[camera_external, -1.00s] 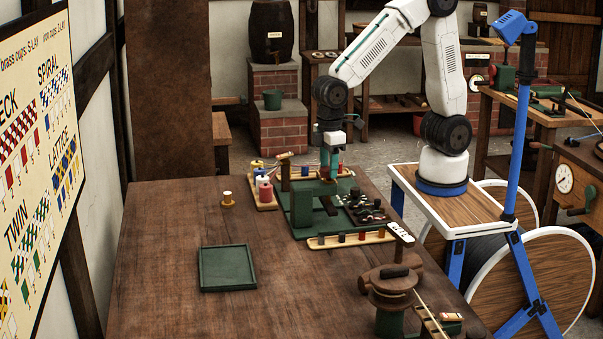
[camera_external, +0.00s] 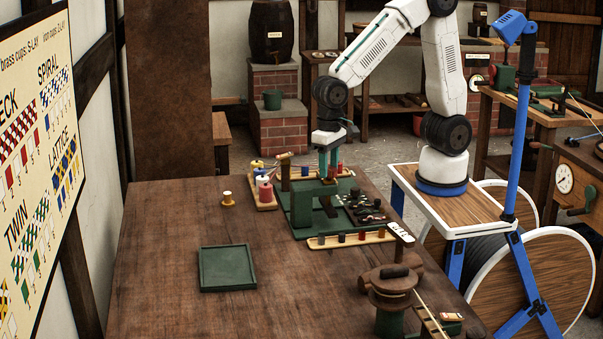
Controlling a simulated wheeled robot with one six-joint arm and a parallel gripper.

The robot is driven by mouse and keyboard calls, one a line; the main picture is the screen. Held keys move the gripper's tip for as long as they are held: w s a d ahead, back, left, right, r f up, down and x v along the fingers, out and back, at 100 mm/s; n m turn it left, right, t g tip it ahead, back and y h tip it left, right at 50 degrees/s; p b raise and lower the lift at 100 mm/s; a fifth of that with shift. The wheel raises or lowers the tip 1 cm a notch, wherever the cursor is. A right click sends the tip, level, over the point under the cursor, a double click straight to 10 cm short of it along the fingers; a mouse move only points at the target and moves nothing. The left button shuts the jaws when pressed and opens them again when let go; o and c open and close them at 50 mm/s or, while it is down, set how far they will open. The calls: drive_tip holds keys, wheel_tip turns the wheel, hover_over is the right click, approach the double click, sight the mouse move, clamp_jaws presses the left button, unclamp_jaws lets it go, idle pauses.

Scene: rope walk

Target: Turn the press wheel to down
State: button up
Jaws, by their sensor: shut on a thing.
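The green press (camera_external: 302,204) stands on a green base board (camera_external: 290,225) at the back right of the brown table. My gripper (camera_external: 328,172) points straight down onto the top of the press. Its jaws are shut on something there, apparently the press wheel. The wheel itself is too small and too covered by the fingers to make out, so I cannot tell its setting.
A tray with spools (camera_external: 265,192) is left of the press, and a wooden strip with pegs (camera_external: 351,240) lies in front. An empty green tray (camera_external: 228,268) and a small yellow spool (camera_external: 228,199) are on the table. A wooden winder (camera_external: 392,286) stands front right.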

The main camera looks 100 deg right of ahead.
sight(329, 169)
drive_tip(key=m, duration=0.5)
drive_tip(key=shift+m, duration=0.3)
drive_tip(key=m, duration=0.5)
idle(0.4)
drive_tip(key=o, duration=1)
wheel_tip(329, 169, up, 8)
drive_tip(key=shift+f, duration=0.1)
